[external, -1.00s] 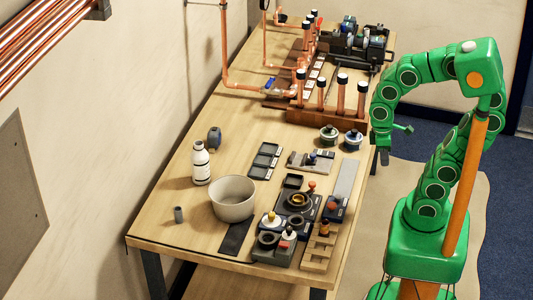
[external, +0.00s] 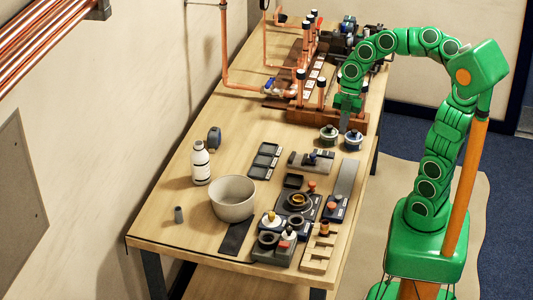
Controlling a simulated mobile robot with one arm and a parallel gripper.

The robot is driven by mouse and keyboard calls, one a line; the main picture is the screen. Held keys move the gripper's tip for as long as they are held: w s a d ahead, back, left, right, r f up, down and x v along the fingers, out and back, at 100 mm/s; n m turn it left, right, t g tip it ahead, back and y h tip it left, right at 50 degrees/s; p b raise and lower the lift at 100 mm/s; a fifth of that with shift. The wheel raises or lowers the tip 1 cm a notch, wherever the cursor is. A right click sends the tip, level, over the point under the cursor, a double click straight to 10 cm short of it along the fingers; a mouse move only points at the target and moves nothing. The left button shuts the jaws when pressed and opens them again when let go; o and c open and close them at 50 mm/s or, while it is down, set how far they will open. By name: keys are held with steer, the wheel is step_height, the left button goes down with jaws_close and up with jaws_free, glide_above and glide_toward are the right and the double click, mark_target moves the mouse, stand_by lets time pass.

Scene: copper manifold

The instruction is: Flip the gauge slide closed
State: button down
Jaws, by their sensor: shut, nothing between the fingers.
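My gripper (external: 344,126) is shut and empty. It points down in front of the wooden block of the copper manifold (external: 310,113), just above and behind the two small lidded pots. I cannot say for sure which piece is the gauge slide. A grey plate with a dark blue knob (external: 310,161) lies on the table in front of the pots. A dark block with a red knob (external: 334,208) lies nearer the right edge. My arm hides part of the manifold and its right-hand pipes.
The green-topped pot (external: 329,135) and blue-topped pot (external: 352,140) stand close below my gripper. A grey bowl (external: 233,198), a white bottle (external: 201,163) and a dark tray (external: 265,160) stand further left. Bare wood (external: 235,130) lies left of the pots.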

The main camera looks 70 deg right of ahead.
steer(key=w+d+f+n+t+y, duration=0.15)
steer(key=d+f+n, duration=0.3)
steer(key=d, duration=0.65)
glide_toward(316, 159)
steer(key=shift+t, duration=0.25)
steer(key=s+a+f, duration=0.2)
steer(key=s, duration=0.1)
steer(key=shift+s+a+f, duration=0.1)
steer(key=shift+s+f, duration=0.15)
steer(key=shift+s, duration=0.05)
steer(key=shift+w+a+f, duration=0.15)
steer(key=shift+w+a, duration=0.1)
steer(key=shift+w+a+f, duration=0.15)
steer(key=shift+w+a, duration=0.2)
steer(key=shift+w, duration=0.4)
steer(key=shift+w+a+f, duration=0.1)
steer(key=shift+w+a, duration=0.3)
steer(key=shift+w, duration=0.4)
steer(key=shift+w, duration=0.1)
steer(key=shift+w, duration=0.95)
steer(key=shift+d, duration=0.1)
